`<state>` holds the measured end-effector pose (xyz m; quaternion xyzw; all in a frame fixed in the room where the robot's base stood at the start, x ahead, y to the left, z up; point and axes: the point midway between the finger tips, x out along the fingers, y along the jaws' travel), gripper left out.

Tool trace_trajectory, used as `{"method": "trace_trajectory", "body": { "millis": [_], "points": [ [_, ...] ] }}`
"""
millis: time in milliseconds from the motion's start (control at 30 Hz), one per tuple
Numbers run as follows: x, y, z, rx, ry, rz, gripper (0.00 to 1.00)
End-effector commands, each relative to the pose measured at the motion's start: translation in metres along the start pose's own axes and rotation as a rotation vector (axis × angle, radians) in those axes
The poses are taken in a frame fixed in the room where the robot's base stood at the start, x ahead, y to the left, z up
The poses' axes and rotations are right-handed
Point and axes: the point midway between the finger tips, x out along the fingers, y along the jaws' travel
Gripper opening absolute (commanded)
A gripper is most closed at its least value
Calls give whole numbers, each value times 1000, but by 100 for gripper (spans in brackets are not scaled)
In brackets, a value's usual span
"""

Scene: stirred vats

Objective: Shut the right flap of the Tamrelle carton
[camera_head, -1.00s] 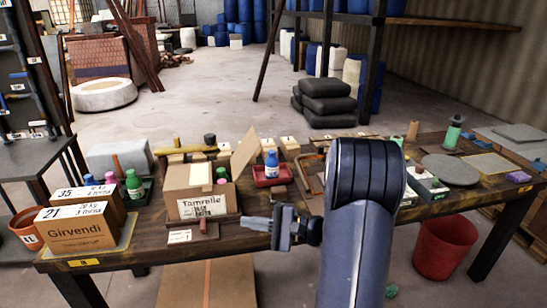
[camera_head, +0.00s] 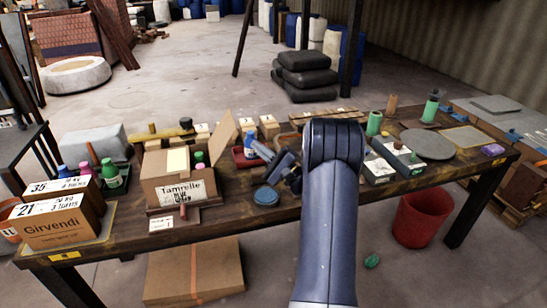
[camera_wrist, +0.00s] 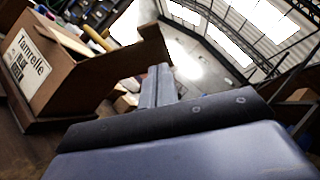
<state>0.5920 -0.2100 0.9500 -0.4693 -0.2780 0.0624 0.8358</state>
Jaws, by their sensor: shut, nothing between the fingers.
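The Tamrelle carton (camera_head: 183,192) stands on the table, left of the middle, with a white label on its front. Its right flap (camera_head: 223,139) stands up and leans outward to the right. In the wrist view, the shut fingers (camera_wrist: 158,85) point toward the raised flap (camera_wrist: 153,45), with the carton (camera_wrist: 62,70) at left; the exact gap is unclear.
A blue bottle (camera_head: 249,142) stands in a red tray (camera_head: 241,160) behind my gripper. A round blue object (camera_head: 266,196) lies on the table right of the carton. Girvendi cartons (camera_head: 54,226) stand at left. Grey boxes (camera_head: 379,169) stand to the right of my arm.

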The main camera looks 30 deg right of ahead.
Motion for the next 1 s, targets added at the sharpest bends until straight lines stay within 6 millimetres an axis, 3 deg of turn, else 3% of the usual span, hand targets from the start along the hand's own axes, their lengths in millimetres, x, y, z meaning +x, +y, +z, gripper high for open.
{"method": "trace_trajectory", "body": {
  "millis": [100,300,1000],
  "points": [
    [18,-2,12,1,-2,1,0],
    [32,0,26,0,0,0,0],
    [38,-2,32,-34,0,32,0]
  ]
}}
